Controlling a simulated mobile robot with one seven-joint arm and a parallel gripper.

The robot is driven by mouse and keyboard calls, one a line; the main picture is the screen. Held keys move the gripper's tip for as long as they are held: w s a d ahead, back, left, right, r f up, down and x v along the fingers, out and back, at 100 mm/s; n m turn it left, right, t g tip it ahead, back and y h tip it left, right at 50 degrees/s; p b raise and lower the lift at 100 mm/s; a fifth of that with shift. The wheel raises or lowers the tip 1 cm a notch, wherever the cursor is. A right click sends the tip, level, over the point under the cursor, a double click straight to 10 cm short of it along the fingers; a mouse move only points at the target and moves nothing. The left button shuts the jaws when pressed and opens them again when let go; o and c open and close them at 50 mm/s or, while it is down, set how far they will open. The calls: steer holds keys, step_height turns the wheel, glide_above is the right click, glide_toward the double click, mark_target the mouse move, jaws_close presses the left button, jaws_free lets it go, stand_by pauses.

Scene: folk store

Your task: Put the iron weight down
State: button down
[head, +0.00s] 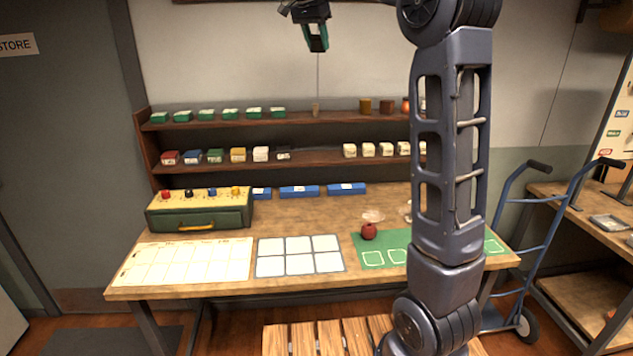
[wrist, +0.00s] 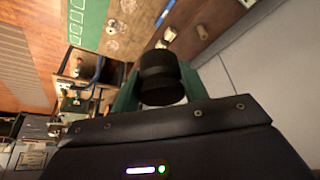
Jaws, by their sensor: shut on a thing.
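My gripper (head: 316,38) is raised high, at the top of the head view, well above the workbench and in front of the wall. In the wrist view its green fingers (wrist: 158,92) are shut on the iron weight (wrist: 158,68), a black round piece with a narrower neck. The weight is held clear of any surface. In the head view I cannot make the weight out apart from the dark gripper.
The workbench (head: 215,287) holds a green box (head: 198,220), a white grid sheet (head: 185,262), a six-square mat (head: 299,262), a green mat (head: 369,246) and a red apple-like object (head: 368,231). Shelves (head: 230,122) with small boxes stand behind. A blue hand truck (head: 545,225) is at right.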

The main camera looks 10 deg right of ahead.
steer(key=shift+s+a+f, duration=0.2)
steer(key=shift+s+f, duration=0.05)
steer(key=shift+s, duration=0.35)
steer(key=shift+s+a+f, duration=0.15)
steer(key=shift+s+f, duration=0.05)
steer(key=shift+s, duration=0.35)
step_height(320, 180, down, 61)
steer(key=shift+w+f, duration=0.1)
steer(key=shift+w, duration=0.05)
steer(key=shift+f, duration=0.1)
steer(key=c, duration=1.1)
jaws_free()
steer(key=o, duration=0.4)
steer(key=shift+c, duration=0.2)
